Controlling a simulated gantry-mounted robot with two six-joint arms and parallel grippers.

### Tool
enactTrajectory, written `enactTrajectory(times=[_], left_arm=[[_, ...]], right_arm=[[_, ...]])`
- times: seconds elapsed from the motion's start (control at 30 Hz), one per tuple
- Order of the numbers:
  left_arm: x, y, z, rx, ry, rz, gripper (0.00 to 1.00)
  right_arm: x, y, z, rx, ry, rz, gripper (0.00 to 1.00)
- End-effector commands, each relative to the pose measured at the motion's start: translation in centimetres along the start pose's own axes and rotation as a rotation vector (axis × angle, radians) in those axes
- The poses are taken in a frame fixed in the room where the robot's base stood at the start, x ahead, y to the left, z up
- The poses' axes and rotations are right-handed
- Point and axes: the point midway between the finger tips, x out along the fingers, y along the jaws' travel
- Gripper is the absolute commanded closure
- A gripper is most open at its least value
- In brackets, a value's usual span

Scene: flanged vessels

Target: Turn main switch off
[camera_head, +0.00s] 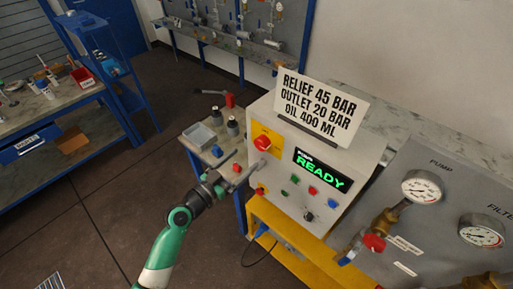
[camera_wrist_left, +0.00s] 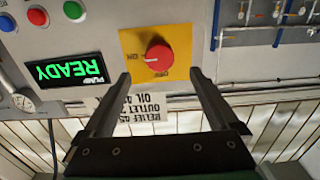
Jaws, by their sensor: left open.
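The main switch is a red rotary knob (camera_head: 262,143) on a yellow plate (camera_head: 267,131) at the upper left of the white control box. In the left wrist view, which is upside down, the knob (camera_wrist_left: 158,57) shows a white mark pointing toward the ON label; the OFF label is beside the knob. My left gripper (camera_head: 238,178) is open and empty, in front of and below the knob in the head view. In the left wrist view its two fingers (camera_wrist_left: 160,76) reach toward the knob's sides, apart from it. My right gripper is not in view.
The control box (camera_head: 284,175) has a green READY display (camera_head: 320,170) and several coloured buttons. A sign (camera_head: 320,104) stands on top. Gauges and a red-handled valve (camera_head: 373,242) are at the right. A side table with a grey tray (camera_head: 199,136) stands left of the box.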

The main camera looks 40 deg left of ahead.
Motion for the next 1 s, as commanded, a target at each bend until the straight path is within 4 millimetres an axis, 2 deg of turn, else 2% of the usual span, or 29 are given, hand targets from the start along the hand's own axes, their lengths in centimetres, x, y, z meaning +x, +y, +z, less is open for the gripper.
enactTrajectory(times=[0.1,0.3,0.43,0.67,1.0], left_arm=[[2.9,0.1,-0.1,0.000,0.001,0.003,0.06],[6.2,0.1,0.0,0.001,0.001,0.001,0.06],[7.1,0.1,0.0,0.001,-0.001,0.001,0.06],[7.2,0.1,0.0,0.001,0.000,0.000,0.06],[7.1,0.1,0.0,0.001,0.000,0.000,0.65]], right_arm=[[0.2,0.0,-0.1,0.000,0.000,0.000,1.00],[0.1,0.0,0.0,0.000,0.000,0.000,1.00],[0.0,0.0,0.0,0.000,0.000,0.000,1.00],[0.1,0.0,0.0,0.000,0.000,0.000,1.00],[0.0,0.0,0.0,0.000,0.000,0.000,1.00]])
